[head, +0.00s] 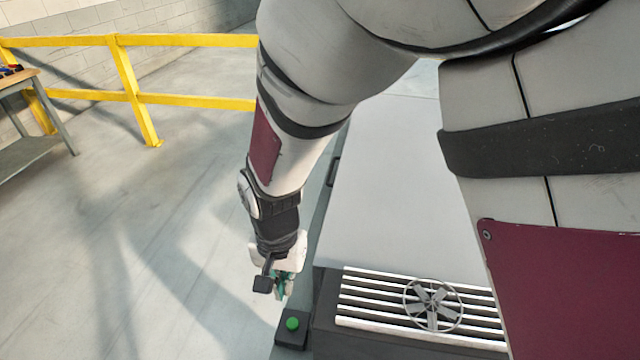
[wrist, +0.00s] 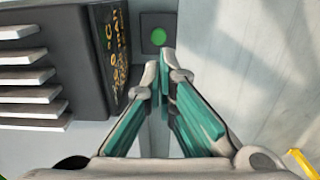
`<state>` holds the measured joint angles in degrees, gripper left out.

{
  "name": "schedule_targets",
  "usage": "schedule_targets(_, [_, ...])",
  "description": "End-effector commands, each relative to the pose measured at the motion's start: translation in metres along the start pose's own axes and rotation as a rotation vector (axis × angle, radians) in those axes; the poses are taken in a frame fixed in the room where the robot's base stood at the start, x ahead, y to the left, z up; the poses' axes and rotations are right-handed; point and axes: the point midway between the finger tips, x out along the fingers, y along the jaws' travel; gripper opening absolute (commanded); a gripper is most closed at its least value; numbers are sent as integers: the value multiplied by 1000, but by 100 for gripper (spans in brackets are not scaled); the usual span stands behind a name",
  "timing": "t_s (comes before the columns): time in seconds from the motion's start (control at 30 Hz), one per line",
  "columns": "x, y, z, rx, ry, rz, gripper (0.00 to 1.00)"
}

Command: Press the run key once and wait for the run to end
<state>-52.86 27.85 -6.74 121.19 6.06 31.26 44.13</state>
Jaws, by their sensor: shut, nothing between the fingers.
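The run key is a round green button (head: 292,324) on a small dark box (head: 287,340) at the near left corner of the machine. In the wrist view the green button (wrist: 158,36) shows just beyond my fingertips, a little to their left. My gripper (head: 281,292) is shut and empty, its teal-padded fingers (wrist: 165,62) meeting at the tips. In the head view it hangs above and slightly behind the key. The fingers look apart from the button; the exact gap cannot be told.
A slatted rack (head: 385,312) with a spoked wheel (head: 433,305) lies right of the key. A dark panel with yellow lettering (wrist: 115,45) stands close left of my fingers. Yellow railing (head: 190,40) and a workbench (head: 30,150) are farther off. Floor left of the machine is clear.

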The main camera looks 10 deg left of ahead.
Motion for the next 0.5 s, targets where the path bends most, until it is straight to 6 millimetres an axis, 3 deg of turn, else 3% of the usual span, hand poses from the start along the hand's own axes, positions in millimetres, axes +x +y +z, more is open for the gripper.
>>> schedule_targets(0.17, [13,0,-2,-1,-1,1,0])
schedule_targets(0.5, [63,0,-3,-3,-1,1,0])
